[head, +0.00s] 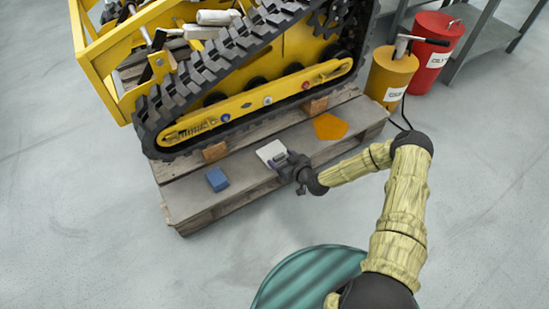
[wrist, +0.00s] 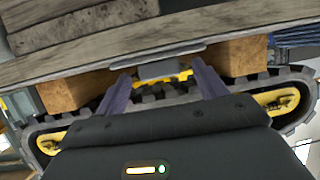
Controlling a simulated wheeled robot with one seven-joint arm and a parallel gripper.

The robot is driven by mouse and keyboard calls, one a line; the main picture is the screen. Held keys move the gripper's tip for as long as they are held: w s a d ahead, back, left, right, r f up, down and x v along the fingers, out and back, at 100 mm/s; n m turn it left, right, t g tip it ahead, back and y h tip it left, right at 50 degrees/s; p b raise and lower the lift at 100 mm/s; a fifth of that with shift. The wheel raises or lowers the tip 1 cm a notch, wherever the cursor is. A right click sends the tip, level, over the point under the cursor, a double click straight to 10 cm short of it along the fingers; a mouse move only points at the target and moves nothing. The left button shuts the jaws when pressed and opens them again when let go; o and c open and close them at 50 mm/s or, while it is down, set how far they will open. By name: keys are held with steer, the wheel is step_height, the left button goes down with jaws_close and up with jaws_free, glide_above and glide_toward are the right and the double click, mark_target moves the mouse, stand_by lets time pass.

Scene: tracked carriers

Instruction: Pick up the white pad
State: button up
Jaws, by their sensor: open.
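The white pad (head: 269,150) lies flat on the front boards of the wooden pallet, in front of the yellow tracked carrier. My gripper (head: 283,161) is low over the pallet at the pad's right front edge and partly covers it. In the wrist view, which looks upside down, the pad shows nearly edge-on as a thin grey plate (wrist: 140,55) against the boards. A grey block-like part (wrist: 163,71) sits on it, between my two spread fingers. The fingers are open; I cannot tell whether they touch it.
The pallet (head: 195,200) also bears a blue block (head: 217,179) left of the pad and an orange flat piece (head: 330,126) to the right. Wooden chocks (head: 215,152) sit by the track (head: 165,110). Yellow (head: 390,75) and red cans (head: 432,50) stand at the right.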

steer(key=shift+w+a+f, duration=0.15)
steer(key=shift+w+a, duration=0.1)
steer(key=shift+w, duration=0.05)
steer(key=c, duration=1.1)
steer(key=shift+o, duration=0.2)
step_height(320, 180, up, 10)
steer(key=p, duration=0.6)
